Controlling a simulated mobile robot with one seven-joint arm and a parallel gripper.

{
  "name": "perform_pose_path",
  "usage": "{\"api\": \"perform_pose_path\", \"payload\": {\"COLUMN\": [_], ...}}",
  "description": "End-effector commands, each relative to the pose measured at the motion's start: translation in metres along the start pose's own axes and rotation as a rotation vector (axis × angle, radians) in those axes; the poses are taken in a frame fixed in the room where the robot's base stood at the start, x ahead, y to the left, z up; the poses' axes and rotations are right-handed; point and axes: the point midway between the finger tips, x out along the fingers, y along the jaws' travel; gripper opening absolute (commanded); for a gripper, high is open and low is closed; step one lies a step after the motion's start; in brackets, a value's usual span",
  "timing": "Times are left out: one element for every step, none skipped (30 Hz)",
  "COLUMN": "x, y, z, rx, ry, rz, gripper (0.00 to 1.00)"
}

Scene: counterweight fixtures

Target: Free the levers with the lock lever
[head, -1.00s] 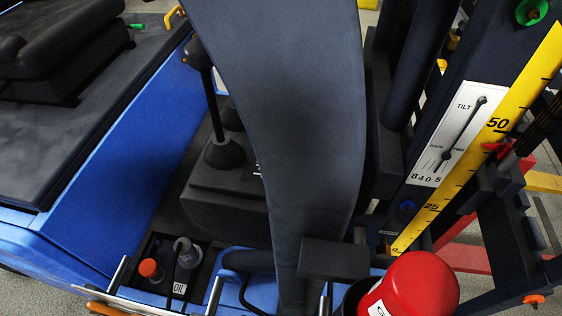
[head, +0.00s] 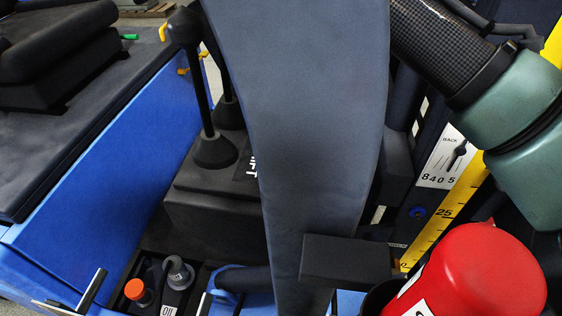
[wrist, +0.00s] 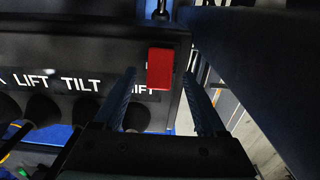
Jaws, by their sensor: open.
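The red lock lever (wrist: 160,68), a small red block, is on the dark panel (wrist: 60,50) in the wrist view. My gripper (wrist: 161,76) is open, its two fingers on either side of the red block in that picture. Whether they touch it, or are level with it, I cannot tell. White labels LIFT and TILT show on the panel, with a third, partly covered one ending in IFT. Black lever boots (wrist: 88,108) stand below the labels. In the head view two black levers (head: 201,90) rise from a dark console (head: 212,208); my gripper and the red block are hidden there.
A broad dark upright (head: 305,120) blocks the middle of the head view. A red cylinder (head: 480,275) stands at lower right, near the yellow scale (head: 448,215). A dark bar borders the wrist view's right side.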

Motion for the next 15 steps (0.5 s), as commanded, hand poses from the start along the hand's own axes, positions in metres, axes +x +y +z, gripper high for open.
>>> {"api": "perform_pose_path", "payload": {"x": [0.007,0.011,0.014,0.017,0.018,0.021,0.022,0.023,0.023,0.024,0.024,0.024,0.024,0.024,0.023], "y": [0.000,0.000,0.000,0.000,0.000,0.000,0.000,0.000,0.000,0.000,0.000,0.000,0.000,0.000,0.000], "z": [0.001,0.001,0.001,0.000,0.000,0.000,0.000,0.000,0.000,0.000,0.000,0.000,0.000,0.000,0.000], "rx": [0.002,0.002,0.001,0.001,0.001,0.001,0.001,0.001,0.001,0.001,0.001,0.001,0.001,0.001,0.001], "ry": [-0.001,-0.001,-0.002,-0.001,0.000,0.000,0.000,-0.001,-0.001,-0.001,-0.001,-0.001,0.000,0.000,0.000], "rz": [-0.001,-0.001,-0.001,0.000,0.001,0.001,0.001,0.001,0.000,0.000,0.000,0.000,0.000,0.000,0.000], "gripper": [0.74,0.74,0.74,0.74,0.74,0.74,0.74,0.74,0.74,0.74,0.74,0.74,0.74,0.74,0.74]}}
